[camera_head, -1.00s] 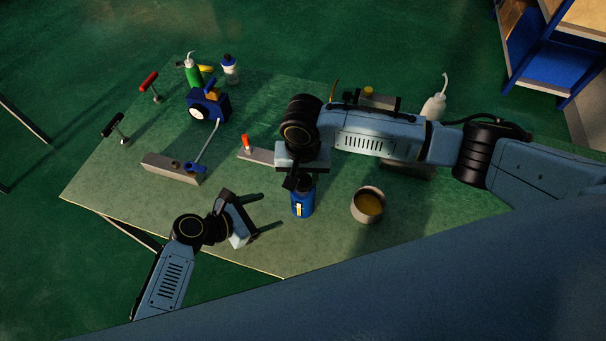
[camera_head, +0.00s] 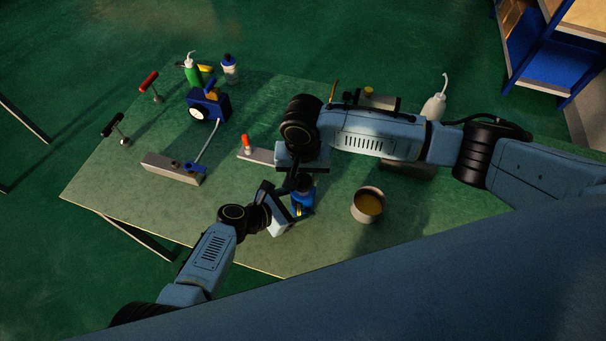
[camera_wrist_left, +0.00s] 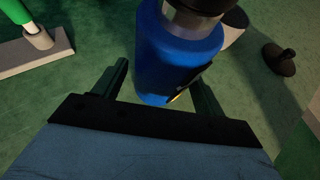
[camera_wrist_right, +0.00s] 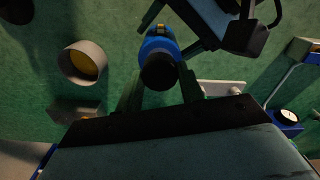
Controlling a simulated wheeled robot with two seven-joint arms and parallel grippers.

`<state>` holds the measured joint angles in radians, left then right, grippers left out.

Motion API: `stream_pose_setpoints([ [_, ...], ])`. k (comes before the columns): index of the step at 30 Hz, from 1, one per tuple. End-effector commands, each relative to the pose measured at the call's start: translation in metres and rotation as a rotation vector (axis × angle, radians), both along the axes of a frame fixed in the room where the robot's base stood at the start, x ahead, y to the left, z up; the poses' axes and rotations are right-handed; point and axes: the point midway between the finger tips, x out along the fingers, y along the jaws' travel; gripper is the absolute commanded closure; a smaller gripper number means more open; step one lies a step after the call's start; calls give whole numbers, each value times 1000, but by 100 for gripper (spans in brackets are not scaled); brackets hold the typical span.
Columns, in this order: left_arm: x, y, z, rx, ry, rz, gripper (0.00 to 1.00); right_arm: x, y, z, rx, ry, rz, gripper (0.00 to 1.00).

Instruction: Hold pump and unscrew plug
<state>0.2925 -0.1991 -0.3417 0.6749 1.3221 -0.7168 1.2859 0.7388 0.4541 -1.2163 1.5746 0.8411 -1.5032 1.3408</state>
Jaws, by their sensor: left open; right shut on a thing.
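A blue cylinder (camera_head: 307,192) with a yellow mark, apparently the pump, is upright near the table's front. In the left wrist view, the blue body (camera_wrist_left: 175,55) has a grey neck and a black top (camera_wrist_left: 205,5), apparently the plug. My right gripper (camera_head: 294,182) is above it, shut on the black top, which also shows in the right wrist view (camera_wrist_right: 158,72). My left gripper (camera_head: 282,208) is open, its fingers on either side of the blue body, with a gap visible at the left finger. I cannot tell whether the cylinder's base touches the table.
A grey bowl with yellow contents (camera_head: 368,212) stands to the right. A grey block with an orange peg (camera_head: 256,155) is just behind. A blue box with a gauge (camera_head: 220,107) and a grey bar (camera_head: 165,171) are at the left. The front left of the table is clear.

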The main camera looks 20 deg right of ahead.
Motion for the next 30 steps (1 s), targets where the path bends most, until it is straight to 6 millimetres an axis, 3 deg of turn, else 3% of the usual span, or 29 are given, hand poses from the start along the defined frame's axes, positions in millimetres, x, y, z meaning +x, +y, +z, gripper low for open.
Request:
stream_pose_setpoints([
  [17, 1, -10, -4, -1, 1, -2, 29, 0, 0, 0, 0, -1, 0, 84],
  [24, 1, -10, -4, -1, 1, -2, 56, 0, 0, 0, 0, -1, 0, 84],
  [30, 1, -10, -4, -1, 1, -2, 56, 0, 0, 0, 0, -1, 0, 84],
])
